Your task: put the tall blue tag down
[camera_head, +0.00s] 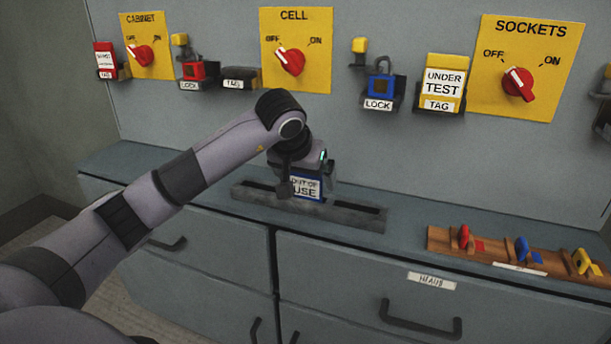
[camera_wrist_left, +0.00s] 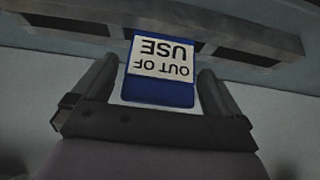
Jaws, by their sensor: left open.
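The tall blue tag (camera_head: 308,188) carries a white label reading "OUT OF USE". It stands upright in the long grey slotted rack (camera_head: 345,214) on the counter; its lower end is hidden by the rack. In the left wrist view the tag (camera_wrist_left: 160,90) shows upside down between the two fingers, with a gap on each side. My left gripper (camera_wrist_left: 155,95) is open around the tag and does not appear to touch it. In the head view the gripper (camera_head: 300,182) is at the tag, partly covering it. My right gripper is not in view.
A wooden rack (camera_head: 500,258) with red, blue and yellow pieces lies on the counter at right. On the wall are the CABINET (camera_head: 147,45), CELL (camera_head: 296,50) and SOCKETS (camera_head: 524,68) switch panels. A yellow "UNDER TEST" tag (camera_head: 443,83) hangs between the last two.

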